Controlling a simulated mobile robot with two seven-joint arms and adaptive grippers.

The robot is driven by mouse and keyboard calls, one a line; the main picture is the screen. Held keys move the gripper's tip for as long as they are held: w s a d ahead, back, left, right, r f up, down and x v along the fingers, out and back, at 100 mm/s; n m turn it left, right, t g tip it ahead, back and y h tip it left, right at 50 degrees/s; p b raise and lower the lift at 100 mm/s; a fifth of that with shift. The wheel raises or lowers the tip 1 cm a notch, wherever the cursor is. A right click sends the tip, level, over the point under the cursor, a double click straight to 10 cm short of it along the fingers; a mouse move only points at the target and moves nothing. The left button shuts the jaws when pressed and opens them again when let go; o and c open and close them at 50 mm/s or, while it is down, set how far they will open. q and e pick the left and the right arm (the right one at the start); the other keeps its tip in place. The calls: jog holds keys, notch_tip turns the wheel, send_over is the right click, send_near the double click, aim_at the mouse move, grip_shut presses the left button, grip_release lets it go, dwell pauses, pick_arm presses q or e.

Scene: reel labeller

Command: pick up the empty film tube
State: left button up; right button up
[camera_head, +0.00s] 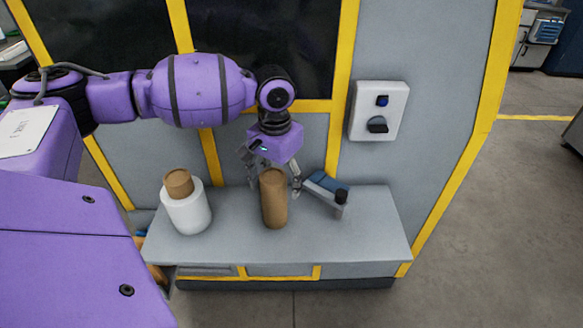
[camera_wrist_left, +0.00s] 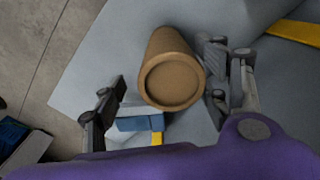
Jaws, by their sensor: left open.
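The empty film tube (camera_head: 273,203) is a plain brown cardboard cylinder standing upright on the grey shelf. My left gripper (camera_head: 272,170) is at its top end, pointing down, with its fingers apart. In the left wrist view the tube (camera_wrist_left: 172,78) shows its round rim between the two open fingers of the left gripper (camera_wrist_left: 168,68). It lies closer to the right-hand finger; whether that finger touches it I cannot tell. My right gripper is in neither view.
A white film roll (camera_head: 187,212) with a brown core stands left of the tube on the shelf (camera_head: 350,240). A blue and grey tool with a black knob (camera_head: 328,193) lies close on the right. A switch box (camera_head: 378,110) is on the machine wall. The shelf's front right is bare.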

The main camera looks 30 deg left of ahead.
pick_arm(q)
jog(key=shift+s+a+f, duration=0.1)
jog(key=shift+s+f, duration=0.05)
jog(key=shift+f, duration=0.4)
jog(key=shift+s+a+f, duration=0.1)
jog(key=shift+f, duration=0.45)
jog(key=f, duration=0.3)
jog(key=shift+w+a+f, duration=0.1)
jog(key=shift+a+f, duration=0.1)
jog(key=shift+f, duration=0.3)
jog(key=c, duration=1.3)
jog(key=shift+r, duration=0.35)
notch_tip(320, 180, up, 10)
jog(key=shift+f+p, duration=0.15)
jog(key=shift+p, duration=0.25)
jog(key=shift+r+p, duration=2.25)
jog(key=shift+r, duration=1.1)
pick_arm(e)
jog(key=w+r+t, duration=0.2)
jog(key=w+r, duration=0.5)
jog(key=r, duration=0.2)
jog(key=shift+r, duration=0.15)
